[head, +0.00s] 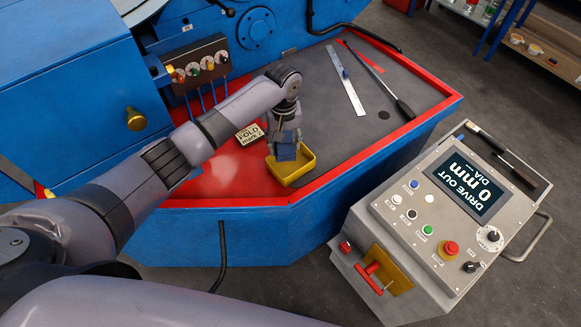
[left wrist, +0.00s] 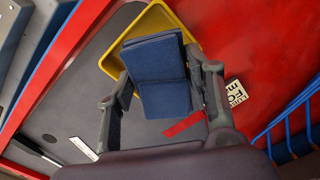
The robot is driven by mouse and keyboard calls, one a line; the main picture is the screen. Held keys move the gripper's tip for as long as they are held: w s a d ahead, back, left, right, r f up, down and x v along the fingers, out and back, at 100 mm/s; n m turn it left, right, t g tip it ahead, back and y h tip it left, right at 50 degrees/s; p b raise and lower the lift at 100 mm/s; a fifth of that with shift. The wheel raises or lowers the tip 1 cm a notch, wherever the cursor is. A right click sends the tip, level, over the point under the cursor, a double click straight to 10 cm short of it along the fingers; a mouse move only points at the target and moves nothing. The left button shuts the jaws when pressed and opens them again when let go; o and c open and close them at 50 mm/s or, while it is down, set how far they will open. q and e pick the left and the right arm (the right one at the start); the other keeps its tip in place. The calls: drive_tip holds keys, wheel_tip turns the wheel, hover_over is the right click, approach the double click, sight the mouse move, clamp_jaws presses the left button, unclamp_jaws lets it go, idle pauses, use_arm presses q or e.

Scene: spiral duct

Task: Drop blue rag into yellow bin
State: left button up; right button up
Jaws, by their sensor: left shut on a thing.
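The blue rag (head: 285,150) is a folded dark blue cloth, held by my left gripper (head: 284,141). In the left wrist view the rag (left wrist: 160,75) sits between the two fingers of the left gripper (left wrist: 160,95), which is shut on it. The yellow bin (head: 296,176) is a small open tray on the machine's table, directly below or just behind the rag. In the left wrist view the bin's rim (left wrist: 112,62) shows behind the rag, and the rag hides much of its inside. I cannot tell the exact height of the rag above the bin. My right gripper is not in view.
A steel ruler (head: 345,80) and a long dark-handled tool (head: 402,108) lie on the grey top to the right. Red raised edging (head: 420,115) borders the table. A control console (head: 450,210) stands at the right.

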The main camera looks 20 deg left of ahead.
use_arm(q)
drive_tip(key=shift+r, duration=0.1)
drive_tip(key=o, duration=1.2)
wheel_tip(320, 180, up, 12)
